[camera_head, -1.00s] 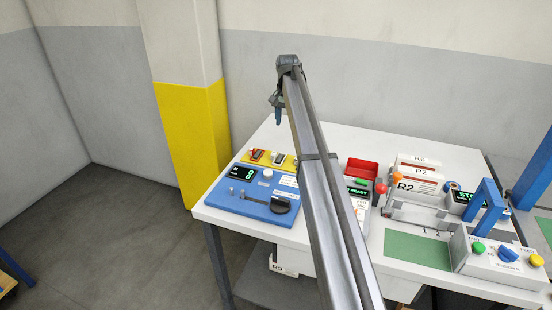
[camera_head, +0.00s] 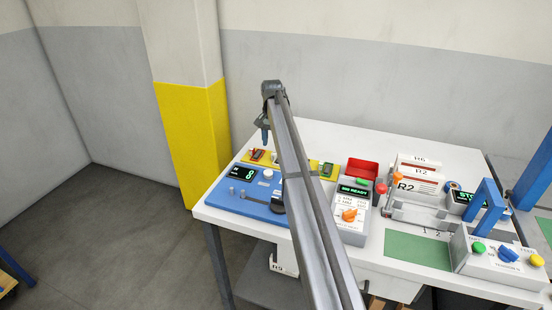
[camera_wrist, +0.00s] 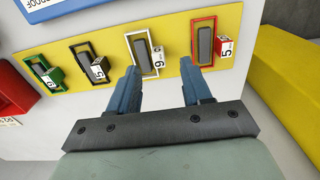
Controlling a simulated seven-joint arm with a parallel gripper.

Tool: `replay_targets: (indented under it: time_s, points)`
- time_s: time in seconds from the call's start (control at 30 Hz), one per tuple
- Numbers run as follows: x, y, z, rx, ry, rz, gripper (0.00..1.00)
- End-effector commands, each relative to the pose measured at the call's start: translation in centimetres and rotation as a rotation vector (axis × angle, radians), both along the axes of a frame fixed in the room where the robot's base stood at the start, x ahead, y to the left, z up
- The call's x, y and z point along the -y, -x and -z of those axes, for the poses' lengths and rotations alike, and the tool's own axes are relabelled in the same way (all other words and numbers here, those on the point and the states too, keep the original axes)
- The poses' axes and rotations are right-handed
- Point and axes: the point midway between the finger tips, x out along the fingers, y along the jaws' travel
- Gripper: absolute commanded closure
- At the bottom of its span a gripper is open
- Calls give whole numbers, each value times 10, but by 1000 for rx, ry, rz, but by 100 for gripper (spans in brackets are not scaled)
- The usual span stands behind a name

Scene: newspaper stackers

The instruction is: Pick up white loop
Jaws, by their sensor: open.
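The white loop (camera_wrist: 132,54) is a thin upright rectangular frame around a grey block on a yellow strip (camera_wrist: 115,58) in the wrist view. A small numbered white tag sits at its right side. My gripper (camera_wrist: 161,82) is open and empty, its two blue fingers pointing towards the strip. The left finger is just below the white loop in the picture; the right finger is below the gap between the white and red loops. In the head view my gripper (camera_head: 265,136) hangs over the back left of the table, by the yellow strip (camera_head: 244,158).
A red loop (camera_wrist: 192,38) stands right of the white one; a black loop (camera_wrist: 74,57) and a green loop (camera_wrist: 36,66) stand left. A blue panel (camera_head: 235,203) lies in front of the strip. A red bin (camera_head: 361,168) and a control box (camera_head: 350,222) stand to the right.

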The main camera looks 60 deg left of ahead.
Motion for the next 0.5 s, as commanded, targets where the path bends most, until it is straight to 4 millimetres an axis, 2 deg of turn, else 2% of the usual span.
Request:
replay_targets:
  time_s: [0.17,0.4,0.5]
  points:
    - [0,-2,12,0,0,0,51]
    - [1,-5,43,-1,1,0,51]
    - [0,-5,50,0,0,0,51]
